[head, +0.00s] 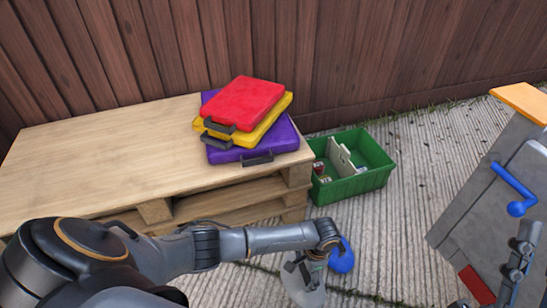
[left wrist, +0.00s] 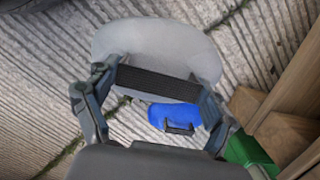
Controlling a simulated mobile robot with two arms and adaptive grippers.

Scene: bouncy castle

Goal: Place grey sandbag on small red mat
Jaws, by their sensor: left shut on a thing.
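The grey sandbag (head: 305,285) is low at the bottom middle of the head view, partly covered by my left gripper (head: 317,262). In the left wrist view, the grey sandbag (left wrist: 150,45) shows its dark strap handle (left wrist: 158,84) between the fingers of my left gripper, which is shut on it. I cannot tell whether the bag touches the ground. The small red mat (head: 243,102) lies on top of a yellow mat (head: 270,125) and a purple mat (head: 280,142), stacked on the pallet's right end. What seems to be my right gripper (head: 517,262) shows at the right edge, its jaws unclear.
A blue sandbag (head: 342,256) lies on the concrete beside the grey one. The wooden pallet (head: 85,150) stands against a plank fence. A green crate (head: 350,188) with small items is right of the pallet. A grey box with a blue crank (head: 513,187) stands at right.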

